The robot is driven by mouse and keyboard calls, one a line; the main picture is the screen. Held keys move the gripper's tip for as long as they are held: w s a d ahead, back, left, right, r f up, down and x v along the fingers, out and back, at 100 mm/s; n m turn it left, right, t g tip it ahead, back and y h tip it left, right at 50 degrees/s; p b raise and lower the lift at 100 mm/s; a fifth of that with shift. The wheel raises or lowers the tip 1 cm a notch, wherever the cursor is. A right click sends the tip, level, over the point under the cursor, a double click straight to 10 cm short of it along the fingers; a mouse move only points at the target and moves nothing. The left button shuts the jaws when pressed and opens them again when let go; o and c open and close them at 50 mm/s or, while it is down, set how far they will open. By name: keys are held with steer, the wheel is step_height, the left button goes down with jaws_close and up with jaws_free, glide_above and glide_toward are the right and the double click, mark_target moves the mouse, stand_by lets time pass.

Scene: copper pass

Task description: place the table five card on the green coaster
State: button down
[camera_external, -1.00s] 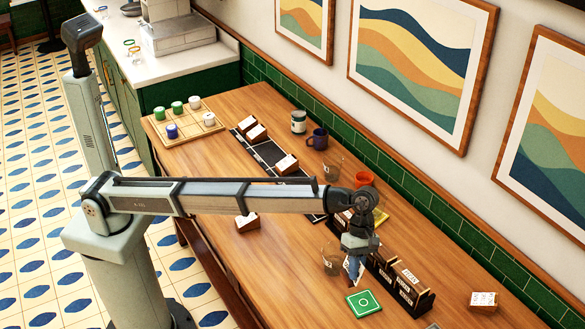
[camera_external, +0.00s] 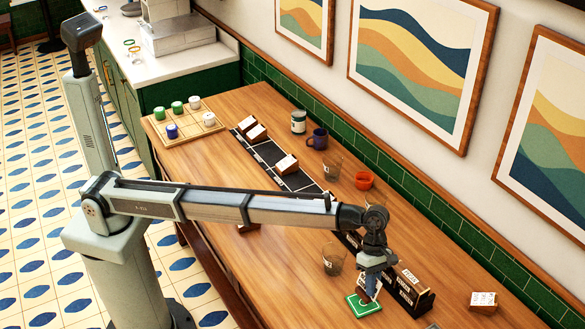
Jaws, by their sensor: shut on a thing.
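The green coaster (camera_external: 358,309) lies flat on the wooden table near its front edge, with white marks on its face. My gripper (camera_external: 368,287) points down right over it and hides its upper part. My gripper is shut on a small brown and white card block (camera_external: 372,291), partly hidden by the fingers. I cannot read its number, and cannot tell if it touches the coaster.
A dark rack (camera_external: 412,292) with card blocks stands close on the right. A clear glass (camera_external: 333,261) stands to the left. Another card block (camera_external: 483,300) lies far right. An orange bowl (camera_external: 364,180) and navy mug (camera_external: 318,139) stand further back.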

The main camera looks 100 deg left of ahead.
steer(key=shift+f, duration=1.6)
steer(key=shift+f, duration=0.15)
steer(key=c, duration=1.3)
jaws_free()
steer(key=v, duration=1.2)
